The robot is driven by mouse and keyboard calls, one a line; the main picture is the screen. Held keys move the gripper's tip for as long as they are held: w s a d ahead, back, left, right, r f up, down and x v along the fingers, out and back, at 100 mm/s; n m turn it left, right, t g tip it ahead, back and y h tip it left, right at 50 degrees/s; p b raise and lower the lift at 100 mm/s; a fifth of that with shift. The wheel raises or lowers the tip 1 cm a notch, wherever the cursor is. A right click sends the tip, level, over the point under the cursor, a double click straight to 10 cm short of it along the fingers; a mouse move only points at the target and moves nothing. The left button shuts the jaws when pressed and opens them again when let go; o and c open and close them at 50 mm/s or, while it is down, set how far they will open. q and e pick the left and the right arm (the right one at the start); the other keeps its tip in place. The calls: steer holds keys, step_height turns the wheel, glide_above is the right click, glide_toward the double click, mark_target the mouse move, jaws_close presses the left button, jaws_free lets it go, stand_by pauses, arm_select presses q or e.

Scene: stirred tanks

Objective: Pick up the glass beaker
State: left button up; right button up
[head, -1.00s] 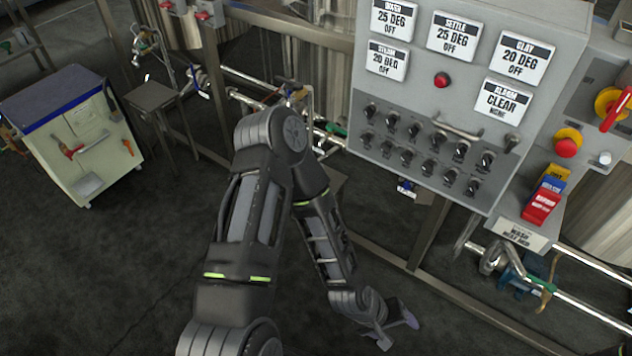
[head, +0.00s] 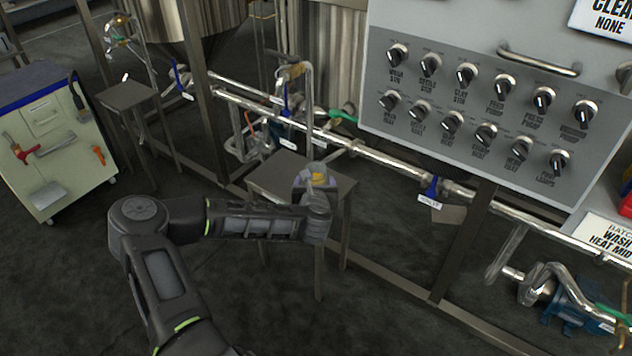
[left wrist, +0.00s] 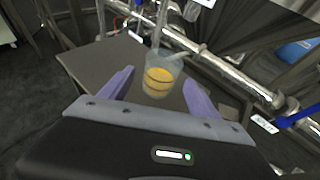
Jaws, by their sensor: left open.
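The glass beaker (left wrist: 159,77) is clear with yellow contents and stands upright on a small grey table, beneath a pipe outlet. In the head view the beaker (head: 318,176) shows only partly, behind my left gripper. My left gripper (left wrist: 150,88) is open, its two purple fingers pointing at the beaker from either side, with the beaker just ahead of the fingertips or between them; I cannot tell which. In the head view my left gripper (head: 317,184) is over the small table (head: 270,178). My right gripper is not in view.
A steel pipe run (head: 380,155) with blue and green valve handles passes behind the table. A control panel (head: 490,105) fills the upper right. A second small table (head: 127,95) and a tool cart (head: 55,145) stand left.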

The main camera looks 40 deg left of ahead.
mark_target(316, 180)
arm_select(q)
steer(key=shift+f, duration=0.1)
steer(key=shift+b+x, duration=0.35)
steer(key=shift+x, duration=0.5)
steer(key=shift+w+a+f, duration=0.15)
steer(key=shift+w+a, duration=0.05)
steer(key=shift+w, duration=0.15)
steer(key=shift+f, duration=0.1)
steer(key=shift+w+a+f+b, duration=0.1)
steer(key=shift+w+f+b, duration=0.05)
steer(key=shift+w+b, duration=0.15)
steer(key=b+x, duration=0.1)
steer(key=x, duration=0.2)
steer(key=shift+w+a+f, duration=0.1)
steer(key=shift+w+f, duration=0.05)
steer(key=shift+w, duration=0.05)
steer(key=shift+w+a+f+b, duration=0.1)
steer(key=shift+w+a+b, duration=0.2)
steer(key=shift+w, duration=0.05)
steer(key=shift+c, duration=0.2)
